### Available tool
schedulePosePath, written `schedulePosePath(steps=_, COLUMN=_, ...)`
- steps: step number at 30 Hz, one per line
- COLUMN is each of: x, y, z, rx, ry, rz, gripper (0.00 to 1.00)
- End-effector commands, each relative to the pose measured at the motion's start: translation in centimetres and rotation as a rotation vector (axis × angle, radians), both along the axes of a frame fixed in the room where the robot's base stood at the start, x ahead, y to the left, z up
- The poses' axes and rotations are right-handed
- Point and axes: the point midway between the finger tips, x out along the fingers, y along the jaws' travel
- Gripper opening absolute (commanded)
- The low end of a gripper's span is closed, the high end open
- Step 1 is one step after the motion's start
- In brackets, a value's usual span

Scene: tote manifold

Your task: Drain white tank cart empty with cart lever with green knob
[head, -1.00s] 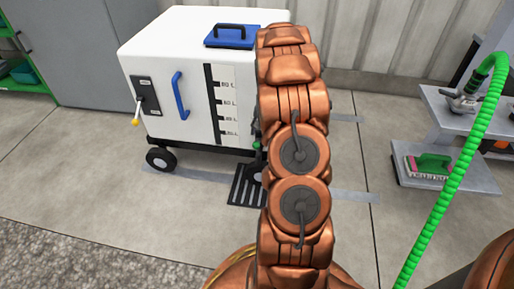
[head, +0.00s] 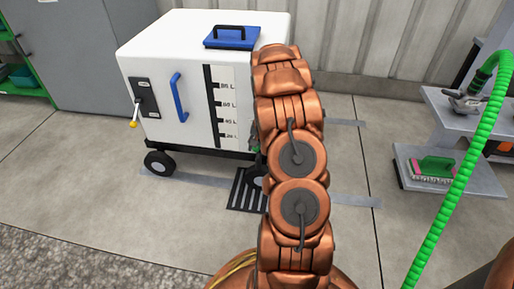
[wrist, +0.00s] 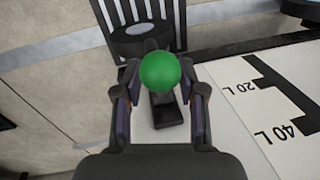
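The white tank cart (head: 190,60) stands on wheels, with a dark level strip and litre scale (head: 220,105) on its front. The scale's 20 L and 40 L marks (wrist: 262,95) also show in the wrist view. The cart lever's green knob (wrist: 160,71) is a round ball on a dark stem, in front of the cart's lower part. My gripper (wrist: 160,75) has its fingers spread on either side of the knob, with the knob between the fingertips. I see no clear squeeze on it. In the head view my arm hides the gripper and most of the lever.
A slotted floor drain (head: 246,188) lies below the cart's lower right. A yellow-tipped lever (head: 134,123) and a blue handle (head: 179,97) are on the cart front. A blue lid (head: 232,36) is on top. A green hose (head: 455,190) and a shelf (head: 480,180) stand at right.

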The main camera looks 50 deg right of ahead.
Motion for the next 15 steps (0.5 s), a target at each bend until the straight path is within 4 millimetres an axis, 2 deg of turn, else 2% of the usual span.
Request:
schedulePosePath(steps=2, x=-0.01, y=0.01, z=0.01, rx=0.000, ry=0.000, rz=0.000, gripper=0.31)
schedulePosePath(steps=11, x=-0.02, y=-0.01, z=0.02, rx=0.000, ry=0.000, rz=0.000, gripper=0.00)
schedulePosePath(steps=15, x=-0.06, y=-0.03, z=0.01, rx=0.000, ry=0.001, rz=-0.001, gripper=0.00)
